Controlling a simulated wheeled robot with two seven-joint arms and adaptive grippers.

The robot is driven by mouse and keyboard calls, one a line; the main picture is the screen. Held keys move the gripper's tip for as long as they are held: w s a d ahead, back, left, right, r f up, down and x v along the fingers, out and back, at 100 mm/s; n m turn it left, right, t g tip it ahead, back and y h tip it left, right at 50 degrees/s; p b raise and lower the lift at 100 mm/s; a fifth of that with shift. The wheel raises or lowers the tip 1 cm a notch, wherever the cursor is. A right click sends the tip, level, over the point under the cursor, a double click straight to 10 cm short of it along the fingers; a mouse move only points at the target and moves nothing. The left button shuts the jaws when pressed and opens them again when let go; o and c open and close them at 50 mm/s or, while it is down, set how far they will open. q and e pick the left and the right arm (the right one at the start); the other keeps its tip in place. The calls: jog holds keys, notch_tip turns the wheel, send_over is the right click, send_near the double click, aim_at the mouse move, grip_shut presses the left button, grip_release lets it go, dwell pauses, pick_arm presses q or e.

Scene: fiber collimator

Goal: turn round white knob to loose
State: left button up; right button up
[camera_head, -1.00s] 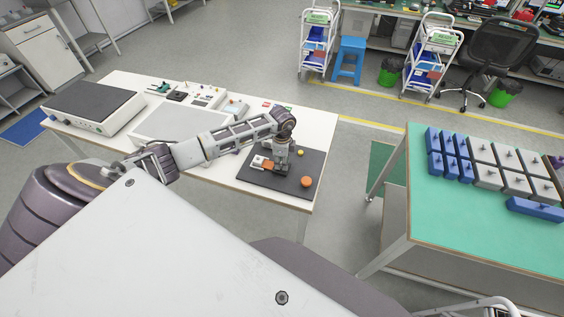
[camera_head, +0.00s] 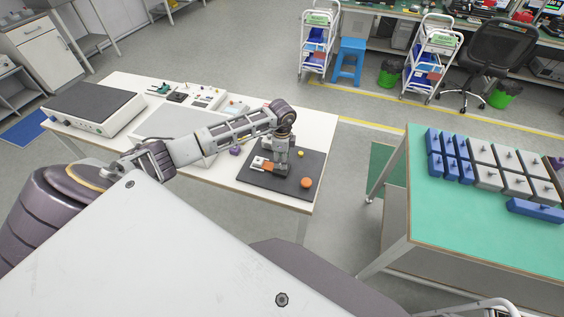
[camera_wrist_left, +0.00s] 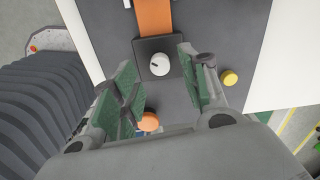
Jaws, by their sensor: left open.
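The round white knob (camera_wrist_left: 160,64) sits on a dark square block (camera_wrist_left: 148,47) with an orange strip (camera_wrist_left: 154,17) running from it, in the left wrist view. My left gripper (camera_wrist_left: 158,62) is open, with one green-padded finger on each side of the knob and a gap to it on both sides. I cannot tell how close the fingertips are to it in height. In the head view my left gripper (camera_head: 279,165) points down over the dark board (camera_head: 287,187), and the knob is hidden there. My right gripper is not in view.
An orange knob (camera_head: 306,182) and a yellow knob (camera_head: 301,154) stand on the same board. A grey-topped instrument (camera_head: 93,106) stands at the white table's left end. A green-topped table (camera_head: 455,220) with blue and grey blocks stands to the right.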

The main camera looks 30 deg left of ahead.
pick_arm(q)
notch_tip(320, 180, up, 9)
dwell(0.5)
dwell(0.4)
